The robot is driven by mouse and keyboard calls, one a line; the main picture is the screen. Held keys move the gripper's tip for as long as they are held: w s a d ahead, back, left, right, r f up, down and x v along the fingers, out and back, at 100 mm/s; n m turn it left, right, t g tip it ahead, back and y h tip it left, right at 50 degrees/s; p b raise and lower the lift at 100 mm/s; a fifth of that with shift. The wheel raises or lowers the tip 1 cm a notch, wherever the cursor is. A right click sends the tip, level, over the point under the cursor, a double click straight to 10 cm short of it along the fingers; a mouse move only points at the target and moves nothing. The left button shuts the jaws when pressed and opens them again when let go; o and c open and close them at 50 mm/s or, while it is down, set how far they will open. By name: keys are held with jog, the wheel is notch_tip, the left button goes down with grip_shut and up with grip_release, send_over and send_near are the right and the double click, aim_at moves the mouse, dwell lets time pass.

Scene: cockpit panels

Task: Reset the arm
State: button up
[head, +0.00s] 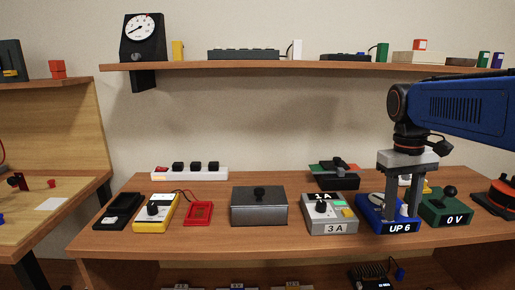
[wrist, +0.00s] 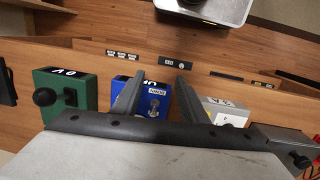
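My blue arm (head: 455,108) reaches in from the right in the head view. My gripper (head: 402,213) points down over the blue box labelled "UP 6" (head: 403,228). Its two fingers are apart, with nothing seen held between them. In the wrist view my gripper (wrist: 160,78) also shows its fingers spread. The blue box (wrist: 158,112) lies below, and its small metal toggle switch (wrist: 154,106) shows between the fingers. Whether the fingers touch the box I cannot tell.
A green box labelled "0 V" (head: 446,208) with a black knob stands close on the right. A grey box labelled "3 A" (head: 330,214) stands close on the left. A shelf (head: 290,66) with several items runs above. Open air lies over the bench's middle.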

jog(key=s+a+f+t, duration=0.2)
jog(key=s+a+f, duration=0.1)
jog(key=s+f, duration=0.3)
jog(key=s+a+f+t, duration=0.3)
jog(key=s+f, duration=0.4)
jog(key=s, duration=0.1)
jog(key=shift+s+a+f+m+t+y, duration=0.15)
jog(key=shift+s+m+t+y, duration=0.15)
jog(key=shift+m+y, duration=0.1)
